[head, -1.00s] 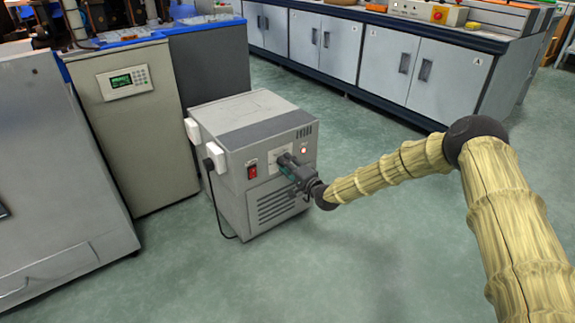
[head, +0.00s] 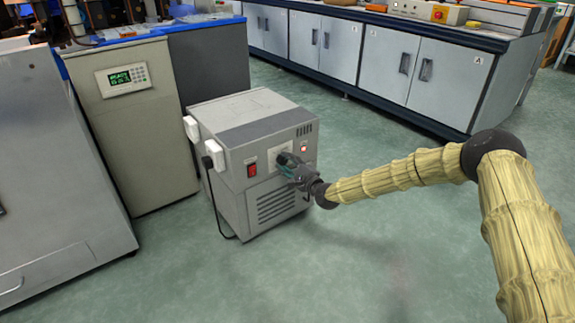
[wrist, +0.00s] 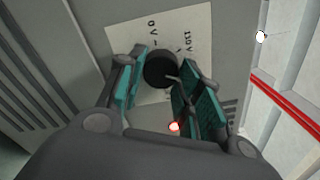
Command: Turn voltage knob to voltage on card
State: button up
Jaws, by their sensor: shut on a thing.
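The voltage knob (wrist: 160,70) is a round black dial on a white label plate (wrist: 128,40) on the front of a grey box (head: 236,140). The plate carries "0V" and "110V" marks, seen at a tilt in the wrist view. A pale pointer line shows on the knob. My gripper (wrist: 158,88) has its teal-padded fingers on both sides of the knob and is shut on it. In the head view my gripper (head: 284,163) covers the knob. I cannot make out a voltage card in either view.
A red switch (head: 252,169) is left of the plate on the box front. A small lit red indicator (head: 304,148) is on its right. White plugs (head: 214,155) and a black cord are at the box's left side. The floor (head: 380,250) in front is clear.

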jog(key=shift+w+d, duration=0.15)
jog(key=shift+d, duration=0.15)
jog(key=o, duration=0.9)
jog(key=shift+o, duration=0.6)
jog(key=shift+a, duration=0.2)
jog(key=v, duration=1.2)
